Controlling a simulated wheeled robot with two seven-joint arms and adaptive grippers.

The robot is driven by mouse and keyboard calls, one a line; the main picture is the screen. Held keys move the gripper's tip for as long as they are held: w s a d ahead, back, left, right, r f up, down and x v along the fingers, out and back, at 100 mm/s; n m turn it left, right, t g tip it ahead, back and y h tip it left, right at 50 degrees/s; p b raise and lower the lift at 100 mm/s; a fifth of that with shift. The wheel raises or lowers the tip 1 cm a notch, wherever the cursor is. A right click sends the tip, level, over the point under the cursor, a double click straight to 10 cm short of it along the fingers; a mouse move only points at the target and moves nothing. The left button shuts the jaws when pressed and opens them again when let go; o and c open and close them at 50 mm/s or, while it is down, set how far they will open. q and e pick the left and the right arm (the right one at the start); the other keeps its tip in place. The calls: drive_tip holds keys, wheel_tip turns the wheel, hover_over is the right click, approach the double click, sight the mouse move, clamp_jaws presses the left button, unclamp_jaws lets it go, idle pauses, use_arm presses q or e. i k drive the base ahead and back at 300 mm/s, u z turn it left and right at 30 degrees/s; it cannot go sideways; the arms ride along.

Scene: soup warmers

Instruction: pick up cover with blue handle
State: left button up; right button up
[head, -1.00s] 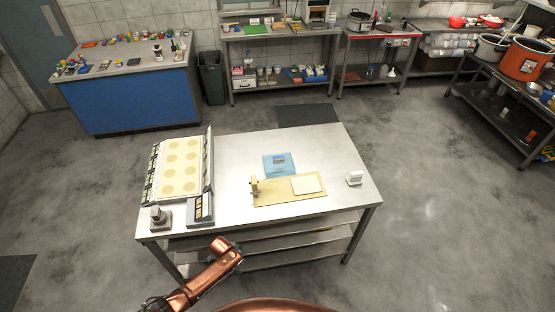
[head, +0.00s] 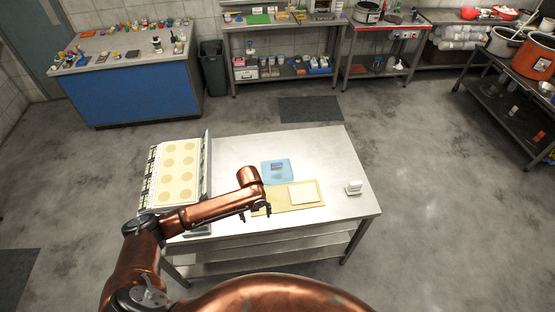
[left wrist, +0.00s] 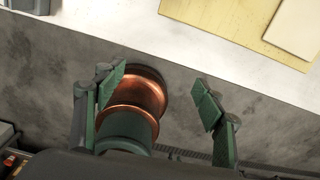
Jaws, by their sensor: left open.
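A light blue square piece (head: 270,178) with a small grey-blue block on top (head: 278,167) lies on the metal table, behind the yellow board. I cannot tell whether it is the cover with the blue handle, and no other such cover can be made out. My left gripper (head: 257,212) is over the table's front part, by the left end of the yellow board, nearer to me than the blue piece. In the left wrist view its two green-padded fingers (left wrist: 160,95) are apart with nothing held. My right gripper does not show.
The metal table (head: 330,150) carries a yellow board (head: 310,204) with a pale slab, a tray with round discs (head: 178,172) and a small white item (head: 353,188). A grey pot (head: 503,42) and an orange pot (head: 532,58) stand far right. Open floor surrounds the table.

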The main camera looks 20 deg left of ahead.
sight(275, 171)
drive_tip(key=u, duration=0.05)
drive_tip(key=i, duration=1.1)
drive_tip(key=z, duration=0.1)
